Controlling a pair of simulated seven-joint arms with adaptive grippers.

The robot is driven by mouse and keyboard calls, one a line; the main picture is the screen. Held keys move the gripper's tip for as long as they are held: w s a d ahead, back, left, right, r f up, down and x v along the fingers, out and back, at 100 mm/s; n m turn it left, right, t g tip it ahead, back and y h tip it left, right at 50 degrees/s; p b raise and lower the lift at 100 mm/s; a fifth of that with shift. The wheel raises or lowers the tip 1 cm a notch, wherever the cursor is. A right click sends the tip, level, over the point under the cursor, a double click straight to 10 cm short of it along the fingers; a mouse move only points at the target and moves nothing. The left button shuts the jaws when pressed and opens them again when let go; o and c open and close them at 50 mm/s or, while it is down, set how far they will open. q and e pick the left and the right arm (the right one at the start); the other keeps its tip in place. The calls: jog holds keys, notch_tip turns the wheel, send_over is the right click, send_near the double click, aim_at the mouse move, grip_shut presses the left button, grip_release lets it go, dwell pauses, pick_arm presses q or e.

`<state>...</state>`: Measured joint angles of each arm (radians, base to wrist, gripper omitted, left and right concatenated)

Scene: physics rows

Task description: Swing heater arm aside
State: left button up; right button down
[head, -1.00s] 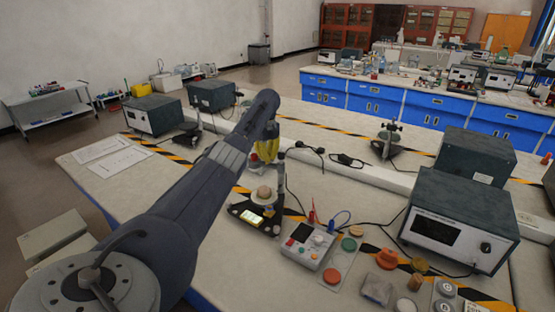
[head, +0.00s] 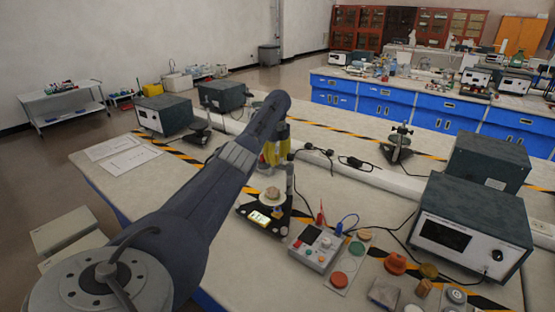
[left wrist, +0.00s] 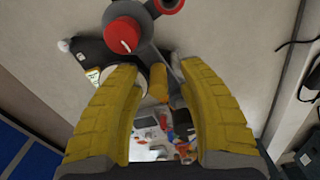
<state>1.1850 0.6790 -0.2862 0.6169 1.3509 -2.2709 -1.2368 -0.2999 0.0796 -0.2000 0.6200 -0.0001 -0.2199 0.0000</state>
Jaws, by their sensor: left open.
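The heater apparatus stands on the bench in the head view, with a dark base (head: 264,219) carrying a lit yellow display, a round pale plate and a dark upright post (head: 290,181). My left gripper (head: 275,150) with yellow fingers is above and behind it, pointing down, partly hidden by my own arm. In the left wrist view the open left gripper (left wrist: 154,78) has its two yellow fingers apart. A dark grey heater arm (left wrist: 152,50) with a red-capped knob (left wrist: 123,34) shows at and beyond the fingertips; I cannot tell whether they touch. My right gripper is not in view.
A control box (head: 315,247) with red and blue leads stands right of the apparatus. A large instrument (head: 470,225) is farther right. Small weights and caps lie at the front right. A clamp stand (head: 398,147) is behind. Papers (head: 124,154) lie on the left bench.

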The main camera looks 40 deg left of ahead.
pick_arm(q)
notch_tip(320, 180, up, 12)
dwell(0.8)
dwell(0.3)
